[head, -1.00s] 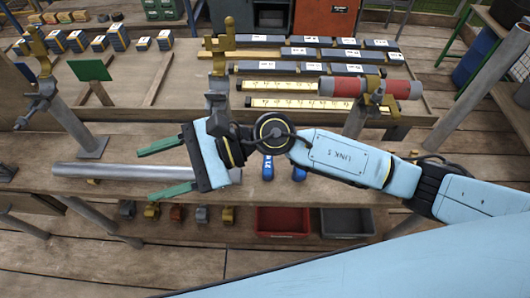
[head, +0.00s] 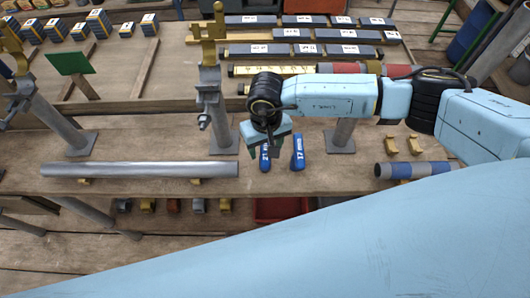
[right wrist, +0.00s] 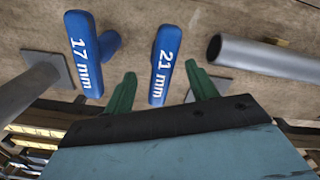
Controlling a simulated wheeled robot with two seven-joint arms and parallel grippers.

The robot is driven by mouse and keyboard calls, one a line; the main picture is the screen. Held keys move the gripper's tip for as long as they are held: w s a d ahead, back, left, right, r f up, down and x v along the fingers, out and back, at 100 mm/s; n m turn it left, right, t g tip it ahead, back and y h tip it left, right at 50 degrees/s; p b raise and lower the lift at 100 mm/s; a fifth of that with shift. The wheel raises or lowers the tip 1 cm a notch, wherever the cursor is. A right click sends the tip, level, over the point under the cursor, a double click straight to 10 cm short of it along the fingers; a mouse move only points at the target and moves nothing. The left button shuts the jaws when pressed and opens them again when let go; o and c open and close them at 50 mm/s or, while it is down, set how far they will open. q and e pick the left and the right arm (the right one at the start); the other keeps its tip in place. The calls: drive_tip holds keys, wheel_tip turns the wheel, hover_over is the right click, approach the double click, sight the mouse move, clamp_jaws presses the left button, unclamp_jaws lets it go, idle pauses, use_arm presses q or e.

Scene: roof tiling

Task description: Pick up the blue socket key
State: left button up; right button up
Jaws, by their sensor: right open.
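Two blue socket keys lie on the wooden bench. The one marked 17 mm (head: 298,152) is on the right in the head view and on the left in the right wrist view (right wrist: 84,52). The one marked 21 mm (right wrist: 166,66) lies beside it and is partly covered by my gripper in the head view (head: 265,160). My right gripper (right wrist: 161,70) is open and empty, pointing down at the keys. Its green fingers stand either side of the 21 mm key's near end in the wrist view; contact cannot be told. My left gripper is not in view.
A grey metal pipe (head: 140,170) lies on the bench to the left. An upright post with a clamp (head: 213,115) stands just left of my gripper. A blue-and-grey banded tube (head: 415,170) lies at the right. Labelled bars (head: 265,50) lie at the back.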

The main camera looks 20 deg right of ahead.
drive_tip(key=shift+a+f, duration=0.15)
drive_tip(key=shift+f, duration=3.05)
drive_tip(key=shift+w, duration=0.1)
clamp_jaws()
